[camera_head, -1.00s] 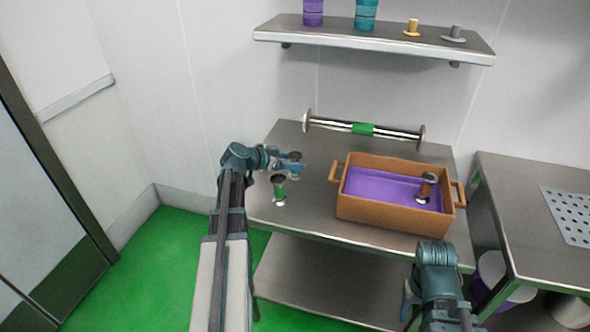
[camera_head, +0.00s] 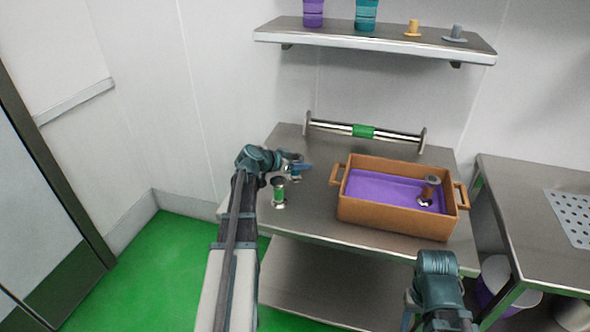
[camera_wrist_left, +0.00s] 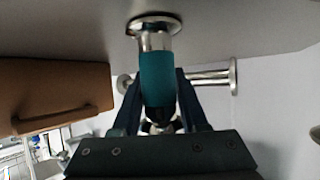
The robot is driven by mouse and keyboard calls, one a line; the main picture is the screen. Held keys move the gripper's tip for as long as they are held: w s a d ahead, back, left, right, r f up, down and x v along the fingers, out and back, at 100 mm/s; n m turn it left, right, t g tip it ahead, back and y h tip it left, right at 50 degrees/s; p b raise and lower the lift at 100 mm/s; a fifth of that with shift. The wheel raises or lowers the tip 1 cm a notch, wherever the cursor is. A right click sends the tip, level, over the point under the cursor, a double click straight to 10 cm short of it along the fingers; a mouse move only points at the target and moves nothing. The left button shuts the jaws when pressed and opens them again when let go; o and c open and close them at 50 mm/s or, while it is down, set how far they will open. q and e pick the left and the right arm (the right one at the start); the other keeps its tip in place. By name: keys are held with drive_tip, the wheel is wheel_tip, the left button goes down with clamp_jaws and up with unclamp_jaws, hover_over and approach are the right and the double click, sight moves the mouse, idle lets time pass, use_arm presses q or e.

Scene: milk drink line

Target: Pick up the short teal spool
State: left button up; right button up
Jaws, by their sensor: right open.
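The short teal spool (camera_wrist_left: 157,78) has metal ends and stands between the two fingers of my left gripper (camera_wrist_left: 157,95) in the left wrist view. The fingers lie close against both sides of its teal middle, and the gripper looks shut on it. I cannot tell whether its base is clear of the table. In the head view my left gripper (camera_head: 296,167) is over the table's left part and mostly hides this spool. My right gripper is low at the right in the head view (camera_head: 410,300), in front of the table, open and partly hidden by its wrist.
A green-banded spool (camera_head: 279,193) stands just in front of my left gripper. A long bar with a green band (camera_head: 363,131) lies at the back. An orange crate (camera_head: 390,216) with a purple floor holds a brown spool (camera_head: 428,190). A shelf (camera_head: 380,43) hangs above.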

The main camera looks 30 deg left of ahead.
use_arm(q)
clamp_jaws()
drive_tip(key=shift+r, duration=0.1)
wheel_tip(320, 180, up, 10)
drive_tip(key=p, duration=1)
